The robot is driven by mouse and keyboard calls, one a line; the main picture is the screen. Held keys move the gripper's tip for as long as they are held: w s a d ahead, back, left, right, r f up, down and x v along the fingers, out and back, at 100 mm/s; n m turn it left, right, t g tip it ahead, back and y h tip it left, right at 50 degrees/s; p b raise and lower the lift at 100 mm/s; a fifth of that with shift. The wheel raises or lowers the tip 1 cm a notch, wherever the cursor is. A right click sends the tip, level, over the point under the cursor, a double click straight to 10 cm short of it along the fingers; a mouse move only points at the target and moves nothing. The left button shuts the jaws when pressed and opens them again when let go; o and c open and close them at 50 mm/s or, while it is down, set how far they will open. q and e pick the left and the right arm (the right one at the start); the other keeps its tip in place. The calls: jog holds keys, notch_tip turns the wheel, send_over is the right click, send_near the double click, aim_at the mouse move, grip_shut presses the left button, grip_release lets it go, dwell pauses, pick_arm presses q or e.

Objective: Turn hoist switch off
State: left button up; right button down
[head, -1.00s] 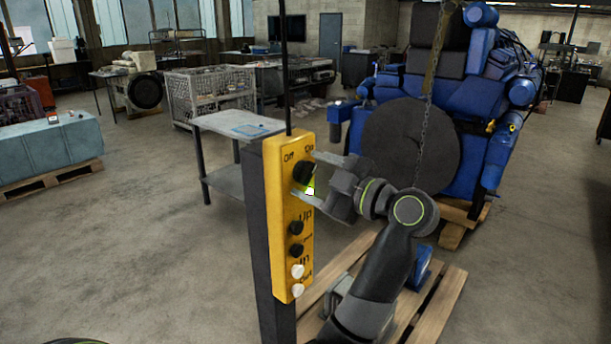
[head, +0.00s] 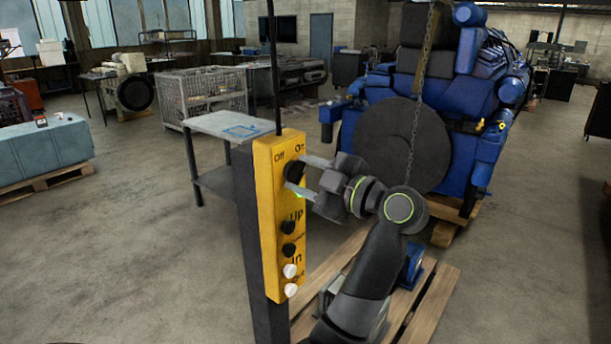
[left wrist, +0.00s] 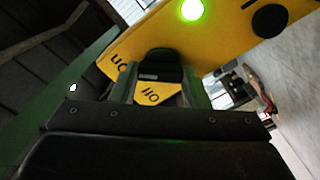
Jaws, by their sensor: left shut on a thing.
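The yellow hoist control box (head: 278,225) stands on a dark post, with a black rotary switch (head: 293,170) near its top under the labels "Off" and "On". My left gripper (head: 305,178) reaches the switch from the right and is shut on its knob. In the left wrist view the black knob (left wrist: 160,65) sits between the two fingers (left wrist: 158,85), with "Off" and "On" lettering close by. A green light (left wrist: 191,10) is lit on the box in that view. The knob's exact pointing is hard to tell. My right gripper is not in view.
Black and white buttons (head: 289,250) sit below the switch. A wooden pallet (head: 425,290) lies right of the post. A blue engine (head: 480,100) with a dark disc and hanging chain stands behind. A grey table (head: 225,125) is behind the box.

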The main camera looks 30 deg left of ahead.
pick_arm(q)
jog(key=n+b, duration=0.1)
jog(key=n, duration=0.2)
jog(key=shift+f+n, duration=0.1)
jog(key=shift+n, duration=0.2)
jog(key=n+b, duration=0.2)
jog(key=n, duration=0.2)
jog(key=shift+f+n, duration=0.1)
jog(key=shift+n, duration=0.2)
jog(key=n+b, duration=0.3)
jog(key=n, duration=0.2)
jog(key=shift+b, duration=0.3)
jog(key=shift+n+b, duration=1.15)
jog(key=shift+n, duration=0.85)
jog(key=o, duration=1)
